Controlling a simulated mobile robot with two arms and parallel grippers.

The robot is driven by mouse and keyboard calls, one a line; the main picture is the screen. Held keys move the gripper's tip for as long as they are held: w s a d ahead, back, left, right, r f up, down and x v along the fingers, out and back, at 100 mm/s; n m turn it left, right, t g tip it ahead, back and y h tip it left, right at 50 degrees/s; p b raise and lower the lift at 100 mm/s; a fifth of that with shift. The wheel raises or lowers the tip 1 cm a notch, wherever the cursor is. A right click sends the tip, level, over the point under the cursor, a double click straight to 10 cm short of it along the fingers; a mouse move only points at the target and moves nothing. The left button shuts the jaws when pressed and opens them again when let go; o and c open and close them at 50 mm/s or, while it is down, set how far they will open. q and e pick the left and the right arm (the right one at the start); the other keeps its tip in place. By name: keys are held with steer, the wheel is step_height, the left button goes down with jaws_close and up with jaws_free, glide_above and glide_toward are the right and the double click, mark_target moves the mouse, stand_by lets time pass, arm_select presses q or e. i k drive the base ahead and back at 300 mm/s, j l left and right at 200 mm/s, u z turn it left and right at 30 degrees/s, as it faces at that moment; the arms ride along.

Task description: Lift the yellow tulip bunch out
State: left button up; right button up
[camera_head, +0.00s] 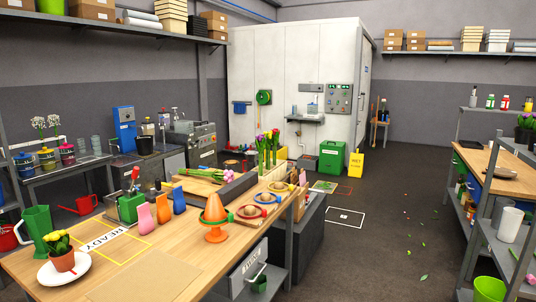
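Upright tulips (267,150) with long green stems and pink, red and purple heads stand at the far end of the wooden table. A pink flower head (228,177) lies near a dark grey block. Neither of my grippers shows in this view.
The dark floor (395,250) to the right is mostly clear.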

mark_target(269, 142)
steer(key=i+l+z, duration=0.25)
steer(key=i+z, duration=0.25)
steer(key=i, duration=0.25)
steer(key=i+z, duration=0.45)
steer(key=i, duration=2.5)
steer(key=i+l+u, duration=0.2)
steer(key=i, duration=0.3)
steer(key=i+u, duration=0.2)
steer(key=i, duration=0.35)
steer(key=i+l+u, duration=0.2)
steer(key=i, duration=0.3)
steer(key=l, duration=0.1)
